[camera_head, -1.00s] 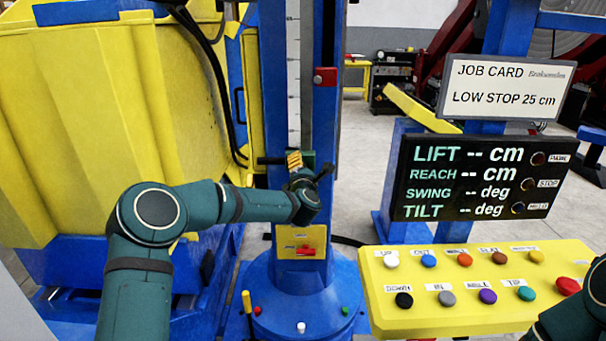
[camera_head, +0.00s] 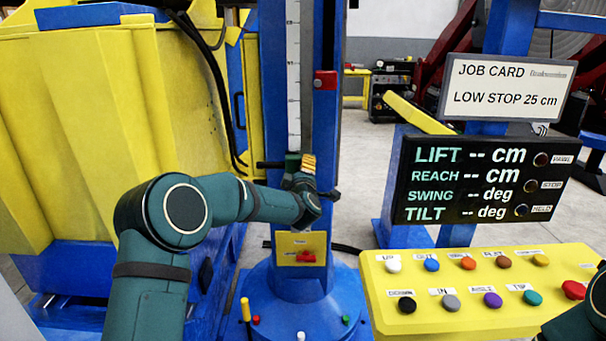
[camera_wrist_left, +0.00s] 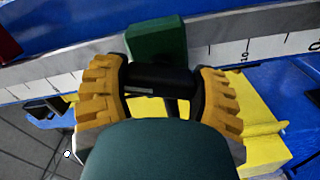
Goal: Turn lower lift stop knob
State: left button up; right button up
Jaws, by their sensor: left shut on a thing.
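The lift column's pale scale (camera_head: 293,80) runs down its blue front. At its lower part sits the low stop, a dark green block (camera_wrist_left: 155,42) lying against the scale in the left wrist view. A black knob (camera_wrist_left: 160,80) projects from this block toward me. My left gripper (camera_head: 308,164) is at the stop in the head view. In the left wrist view its two ribbed yellow pads stand on either side of the knob, shut on it. The knob is mostly hidden in the head view. My right gripper's fingers do not show.
A job card (camera_head: 505,88) reads LOW STOP 25 cm. The display (camera_head: 480,182) shows dashes on every line. A yellow button panel (camera_head: 470,325) stands at the right. A red block (camera_head: 326,80) is higher on the column. A yellow plate with a red switch (camera_head: 306,257) sits below my gripper.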

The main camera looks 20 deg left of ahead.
pick_arm(q)
jog(key=shift+m, duration=0.8)
jog(key=o, duration=1.2)
jog(key=v, duration=1.2)
